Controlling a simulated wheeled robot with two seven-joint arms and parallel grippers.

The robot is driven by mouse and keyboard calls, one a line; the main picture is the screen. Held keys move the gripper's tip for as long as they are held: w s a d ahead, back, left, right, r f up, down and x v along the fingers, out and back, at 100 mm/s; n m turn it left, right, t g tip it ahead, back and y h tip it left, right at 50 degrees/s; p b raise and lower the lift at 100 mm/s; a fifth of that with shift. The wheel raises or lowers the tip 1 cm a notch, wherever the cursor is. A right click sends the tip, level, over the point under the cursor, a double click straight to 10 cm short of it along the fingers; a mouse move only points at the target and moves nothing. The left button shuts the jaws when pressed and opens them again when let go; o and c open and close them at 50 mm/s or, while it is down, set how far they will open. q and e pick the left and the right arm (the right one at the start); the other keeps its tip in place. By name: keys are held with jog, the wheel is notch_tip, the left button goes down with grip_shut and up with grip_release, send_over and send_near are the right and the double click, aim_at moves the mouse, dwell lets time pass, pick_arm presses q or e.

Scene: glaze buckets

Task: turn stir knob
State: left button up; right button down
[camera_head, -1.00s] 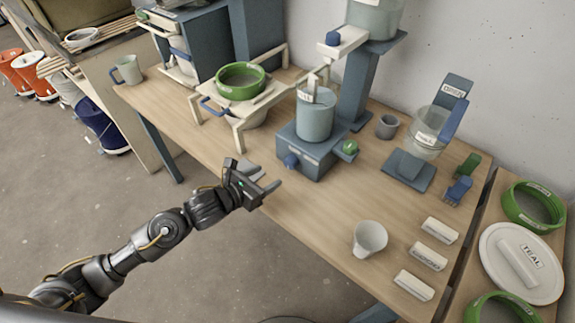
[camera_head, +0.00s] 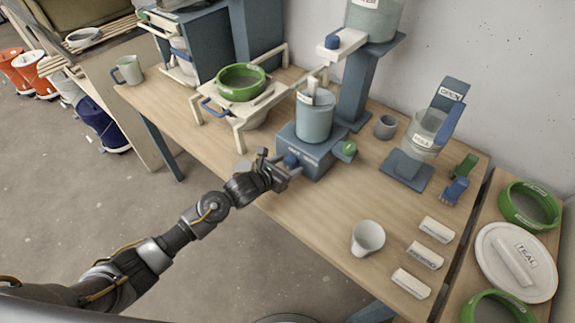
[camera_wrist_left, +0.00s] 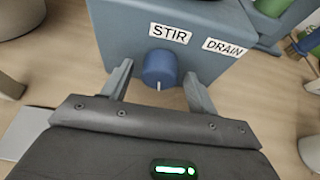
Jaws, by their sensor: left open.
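The stir knob (camera_wrist_left: 160,68) is a blue round knob with a white mark, below a "STIR" label (camera_wrist_left: 170,34) on the front of the blue-grey mixer base (camera_head: 316,152). In the head view the stir knob (camera_head: 290,161) sits at the base's left front. My left gripper (camera_head: 283,167) is open at the knob. In the left wrist view its two fingers (camera_wrist_left: 158,90) stand either side of the knob, with a visible gap on each side. A blue-grey bucket (camera_head: 315,118) stands on the base. My right gripper is not in view.
A green knob (camera_head: 349,149) is on the base's right side, near the "DRAIN" label (camera_wrist_left: 223,47). A white cup (camera_head: 367,238) and several white blocks stand to the right on the table.

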pick_arm(q)
jog(key=c, duration=0.9)
jog(key=shift+d, duration=0.1)
jog(key=shift+c, duration=0.4)
jog(key=shift+f+n+g+h+b, duration=0.15)
jog(key=shift+n+g+h+b, duration=0.4)
jog(key=shift+n, duration=0.55)
jog(key=shift+a+n+h+b, duration=0.2)
jog(key=shift+n+h+b, duration=0.35)
jog(key=shift+n+b, duration=0.25)
jog(key=shift+n+g+h, duration=0.25)
jog(key=shift+n+h, duration=0.05)
jog(key=shift+n, duration=0.1)
